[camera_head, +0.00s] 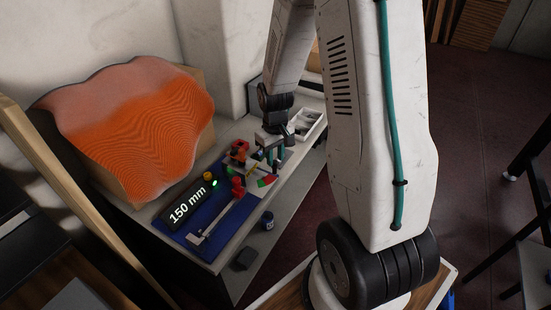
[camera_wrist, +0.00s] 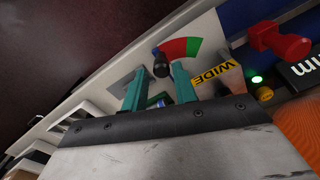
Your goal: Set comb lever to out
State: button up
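The knob lies by the border of the grey surface and the red part. The sector also shows in the head view (camera_head: 267,181); the lever itself is hard to make out there. My gripper (camera_wrist: 160,72) has two teal fingers spread apart, with nothing held. In the wrist view the knob appears between the fingertips; I cannot tell whether they touch it. My gripper also shows above the bench in the head view (camera_head: 270,156).
A yellow WIDE label (camera_wrist: 213,74) and a red handle (camera_wrist: 280,42) lie to the right. A black display (camera_head: 187,206) reads 150 mm, near a lit green lamp (camera_head: 215,183).

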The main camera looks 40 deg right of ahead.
notch_tip(320, 180, up, 6)
jog(key=shift+d+r, duration=0.1)
jog(key=shift+r, duration=0.1)
dwell(0.5)
jog(key=s+a+r, duration=0.7)
jog(key=s+r, duration=0.3)
jog(key=s, duration=0.1)
jog(key=s+a+r+t, duration=0.1)
jog(key=s+a+r, duration=0.7)
jog(key=s, duration=0.3)
jog(key=shift+r, duration=0.9)
dwell(0.3)
